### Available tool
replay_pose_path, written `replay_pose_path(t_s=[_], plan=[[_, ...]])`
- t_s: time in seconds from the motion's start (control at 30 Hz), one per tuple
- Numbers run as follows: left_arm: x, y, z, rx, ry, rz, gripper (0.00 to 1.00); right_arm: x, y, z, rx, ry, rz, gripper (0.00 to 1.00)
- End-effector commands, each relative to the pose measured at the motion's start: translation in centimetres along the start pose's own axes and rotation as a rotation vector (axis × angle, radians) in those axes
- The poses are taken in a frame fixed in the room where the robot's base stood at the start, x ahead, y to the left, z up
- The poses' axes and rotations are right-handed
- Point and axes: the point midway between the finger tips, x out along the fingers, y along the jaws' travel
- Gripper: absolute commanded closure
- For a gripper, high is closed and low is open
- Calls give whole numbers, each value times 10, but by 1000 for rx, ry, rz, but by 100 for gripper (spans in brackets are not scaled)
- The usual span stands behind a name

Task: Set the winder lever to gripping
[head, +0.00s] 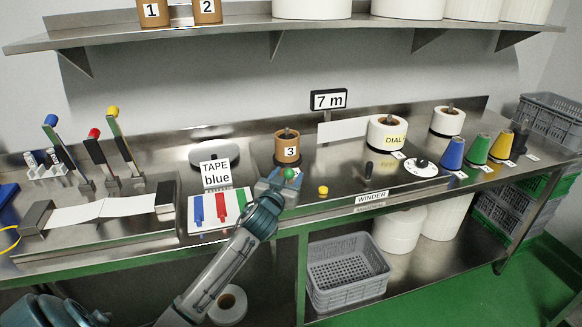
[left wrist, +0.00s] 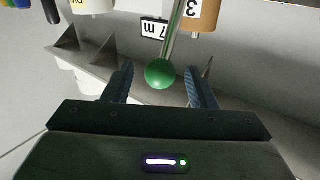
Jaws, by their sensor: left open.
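A lever with a green ball knob (head: 290,173) stands at the front of the winder bench, just in front of the brown spool marked 3 (head: 287,149). In the left wrist view the green knob (left wrist: 160,74) sits on a thin metal rod. My left gripper (head: 280,182) reaches it from the front; in the wrist view my left gripper (left wrist: 160,80) is open, with one finger on each side of the knob and a gap on both sides. The WINDER label (head: 371,197) is on the bench front. The lever's base is hidden. My right gripper is not in view.
A yellow button (head: 323,190) and a short black lever (head: 369,169) stand right of the gripper, with a white dial (head: 421,167) beyond. The blue, red and green tape panel (head: 190,226) lies close on the left. A grey crate (head: 347,275) stands below.

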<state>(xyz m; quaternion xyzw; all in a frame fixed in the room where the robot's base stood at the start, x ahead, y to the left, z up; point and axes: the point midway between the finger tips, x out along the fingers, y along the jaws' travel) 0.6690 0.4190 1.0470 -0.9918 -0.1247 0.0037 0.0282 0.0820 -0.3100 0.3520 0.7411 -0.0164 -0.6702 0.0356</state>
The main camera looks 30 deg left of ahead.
Motion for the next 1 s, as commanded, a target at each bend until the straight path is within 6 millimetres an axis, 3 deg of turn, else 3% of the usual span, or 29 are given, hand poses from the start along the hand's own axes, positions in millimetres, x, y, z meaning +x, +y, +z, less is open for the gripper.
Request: replay_pose_path(t_s=[0.23,0.6,0.87,1.0], plan=[[29,0,-1,-1,-1,0,48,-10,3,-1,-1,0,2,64],[34,0,1,0,-1,1,48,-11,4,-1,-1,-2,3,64],[33,0,1,0,-1,1,99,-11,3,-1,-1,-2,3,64],[34,0,0,0,-2,1,100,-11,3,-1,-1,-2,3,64]])
